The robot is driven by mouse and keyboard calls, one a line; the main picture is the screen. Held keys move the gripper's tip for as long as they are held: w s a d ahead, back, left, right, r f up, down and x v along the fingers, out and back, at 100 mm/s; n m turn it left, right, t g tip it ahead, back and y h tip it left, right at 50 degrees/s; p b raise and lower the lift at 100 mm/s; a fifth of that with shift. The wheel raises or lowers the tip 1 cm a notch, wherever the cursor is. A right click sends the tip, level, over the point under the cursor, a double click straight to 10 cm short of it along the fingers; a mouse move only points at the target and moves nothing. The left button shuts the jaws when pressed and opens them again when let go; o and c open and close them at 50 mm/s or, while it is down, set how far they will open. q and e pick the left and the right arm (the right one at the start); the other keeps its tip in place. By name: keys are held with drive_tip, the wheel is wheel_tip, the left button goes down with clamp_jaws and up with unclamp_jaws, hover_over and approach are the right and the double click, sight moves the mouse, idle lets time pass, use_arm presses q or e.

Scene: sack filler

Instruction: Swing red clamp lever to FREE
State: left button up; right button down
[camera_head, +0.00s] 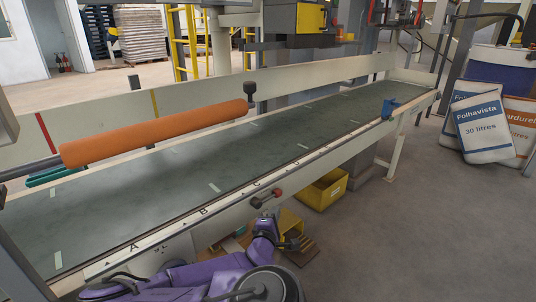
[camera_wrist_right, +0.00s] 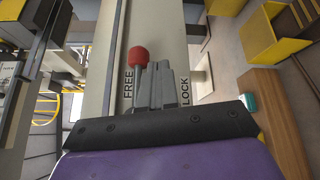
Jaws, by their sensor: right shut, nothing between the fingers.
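The red-knobbed clamp lever (camera_head: 277,192) is on the front rail of the conveyor bed. In the right wrist view its red knob (camera_wrist_right: 138,56) shows just beyond my fingertips, nearer the FREE label (camera_wrist_right: 128,82) than the LOCK label (camera_wrist_right: 185,92). My right gripper (camera_head: 267,216) is just below the lever in the head view. In the right wrist view its grey fingers (camera_wrist_right: 155,72) are shut with nothing between them, close to the knob; I cannot tell whether they touch it. My left gripper is not in view.
An orange roller (camera_head: 155,131) lies over the conveyor bed (camera_head: 215,165). A yellow bin (camera_head: 322,190) stands on the floor under the rail, right of the lever.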

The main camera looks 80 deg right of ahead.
drive_tip(key=w+a, duration=0.1)
drive_tip(key=a, duration=0.5)
drive_tip(key=shift+a+r, duration=0.15)
drive_tip(key=shift+r, duration=0.05)
idle(0.4)
